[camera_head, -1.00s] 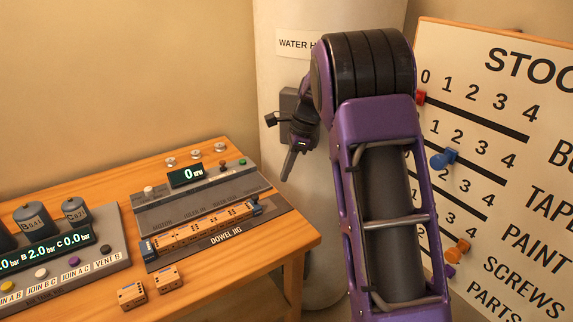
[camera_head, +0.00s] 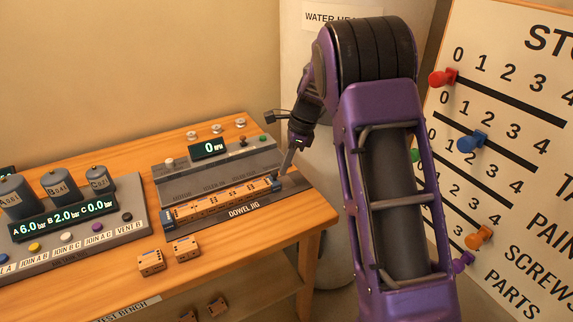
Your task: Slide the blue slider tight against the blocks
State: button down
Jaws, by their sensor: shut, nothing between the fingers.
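The dowel jig (camera_head: 243,212) lies on the wooden bench with a row of orange blocks (camera_head: 222,201) in its channel. A small blue slider (camera_head: 276,186) is at the right end of the row. I cannot tell whether a gap lies between it and the last block. A blue end piece (camera_head: 168,219) is at the row's left end. My gripper (camera_head: 284,173) is shut and empty, pointing down just at the right of the blue slider. Its tip looks very close to the slider; I cannot tell if they touch.
A panel reading 0 (camera_head: 209,149) stands behind the jig. Two loose orange blocks (camera_head: 151,262) (camera_head: 186,248) lie in front. A gauge console (camera_head: 65,228) is at left, a stock board (camera_head: 500,130) at right. The water heater (camera_head: 320,90) is behind my arm.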

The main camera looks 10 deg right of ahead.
jog(key=shift+a+r+p, duration=0.15)
jog(key=shift+a+p, duration=0.15)
jog(key=shift+a, duration=0.1)
jog(key=shift+s+a+f, duration=0.1)
jog(key=shift+a+f, duration=0.1)
jog(key=shift+a, duration=0.1)
